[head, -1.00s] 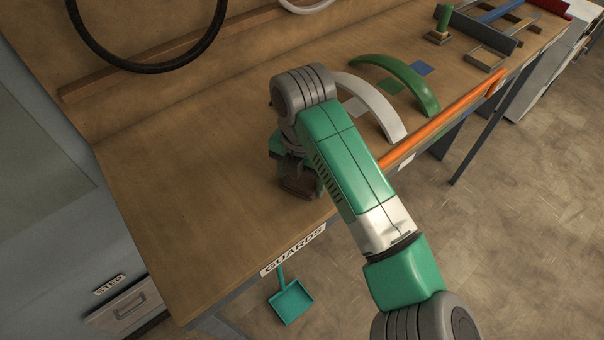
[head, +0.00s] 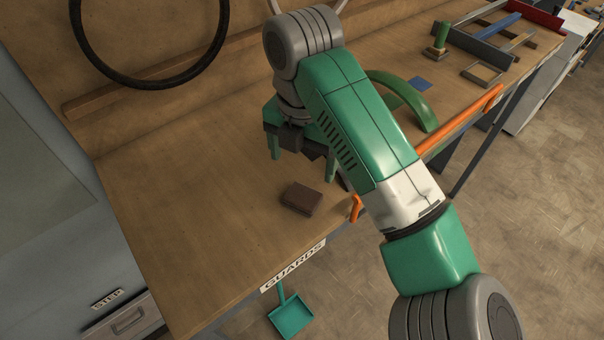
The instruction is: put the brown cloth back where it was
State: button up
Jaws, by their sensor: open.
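The brown cloth (head: 301,198) is a small folded dark brown block. It lies flat on the wooden workbench (head: 180,215), near the front edge above the GUARDS label. My gripper (head: 290,160) is open and empty. It hangs above and behind the cloth, apart from it, with green jaws pointing down. Part of the right side of my gripper is hidden behind my arm.
An orange bar (head: 460,120) runs along the bench's front edge. A green curved guard (head: 415,103) stands to the right, partly behind my arm. A black hoop (head: 150,80) is at the back left. The bench's left part is clear. A teal dustpan (head: 290,316) hangs below.

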jog(key=w+a+r+m+t+y, duration=0.1)
jog(key=a+r+m+t+y, duration=0.7)
jog(key=a, duration=0.9)
jog(key=s+d+r+m+t, duration=0.3)
jog(key=r+m+t, duration=0.25)
jog(key=r, duration=0.25)
jog(key=s+d+r+m+t, duration=0.3)
jog(key=r+m+t, duration=0.25)
jog(key=r, duration=0.25)
jog(key=s+d+r+m+t+h, duration=0.5)
jog(key=s+d+m+h, duration=0.3)
jog(key=s+d+m, duration=0.3)
jog(key=shift+s+t, duration=0.2)
jog(key=shift+t, duration=0.3)
